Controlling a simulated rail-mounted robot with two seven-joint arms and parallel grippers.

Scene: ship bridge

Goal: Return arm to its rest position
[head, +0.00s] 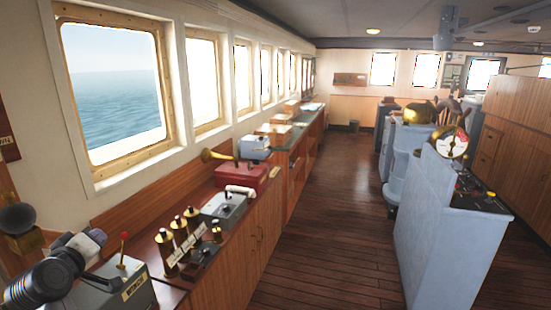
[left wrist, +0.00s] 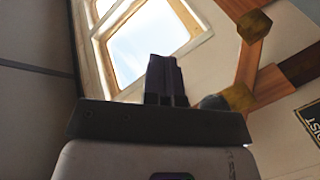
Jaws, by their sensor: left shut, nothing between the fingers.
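My left arm comes in at the lower left of the head view. Its gripper (head: 97,238) is over the near end of the wooden counter, beside a grey box with a red-knobbed lever (head: 123,262). In the left wrist view the gripper's two dark fingers (left wrist: 166,78) are together with nothing between them. They point up toward a window and the cream wall. My right gripper is in neither view.
The counter (head: 262,222) under the windows carries brass-topped levers (head: 178,238), a red box (head: 245,178) and a brass horn. A pale blue console (head: 440,230) stands at right. The wooden floor (head: 335,230) between them is clear. A brass-and-wood fitting (left wrist: 253,25) shows in the wrist view.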

